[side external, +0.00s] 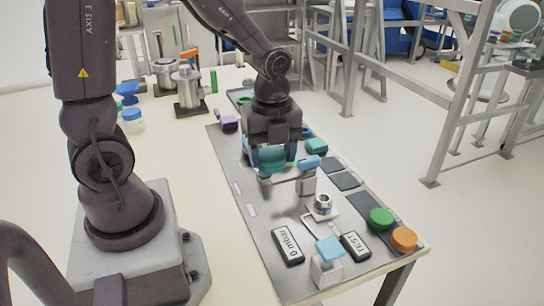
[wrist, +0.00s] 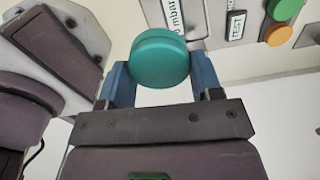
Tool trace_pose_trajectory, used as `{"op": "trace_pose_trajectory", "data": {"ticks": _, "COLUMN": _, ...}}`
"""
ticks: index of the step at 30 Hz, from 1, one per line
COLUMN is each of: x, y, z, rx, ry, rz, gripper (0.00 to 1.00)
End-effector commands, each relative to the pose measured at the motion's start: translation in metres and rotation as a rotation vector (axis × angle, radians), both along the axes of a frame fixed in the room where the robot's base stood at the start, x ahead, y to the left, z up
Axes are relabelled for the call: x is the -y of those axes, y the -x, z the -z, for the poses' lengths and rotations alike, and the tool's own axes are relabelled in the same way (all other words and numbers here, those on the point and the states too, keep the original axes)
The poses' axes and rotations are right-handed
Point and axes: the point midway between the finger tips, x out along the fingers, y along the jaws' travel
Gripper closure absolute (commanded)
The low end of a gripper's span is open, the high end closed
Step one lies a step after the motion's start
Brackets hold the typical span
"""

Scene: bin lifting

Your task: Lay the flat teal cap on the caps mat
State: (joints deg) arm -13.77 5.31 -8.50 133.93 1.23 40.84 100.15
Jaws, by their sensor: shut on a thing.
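The teal cap (side external: 272,159) is a round, flat disc between the fingers of my gripper (side external: 271,150), held above the grey work plate. In the wrist view the teal cap (wrist: 160,58) fills the space between the two blue fingers (wrist: 163,82). A dark mat (side external: 361,205) at the right edge of the plate bears a green cap (side external: 381,218) and an orange cap (side external: 404,239), and looks like the caps mat. My gripper is to the left of and behind this mat in the side view. The surface directly under the cap is partly hidden.
A blue-handled valve (side external: 308,164) stands just right of my gripper. A teal piece (side external: 317,146) lies behind it. Smaller dark pads (side external: 345,181) lie bare.

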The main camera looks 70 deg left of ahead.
Motion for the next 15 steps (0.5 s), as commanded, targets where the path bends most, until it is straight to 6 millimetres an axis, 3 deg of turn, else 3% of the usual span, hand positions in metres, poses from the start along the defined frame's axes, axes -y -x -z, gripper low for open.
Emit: {"op": "trace_pose_trajectory", "data": {"ticks": 15, "x": -0.0001, "y": -0.0001, "z": -0.0058, "rx": 0.001, "ry": 0.000, "rz": 0.000, "gripper": 0.68}}
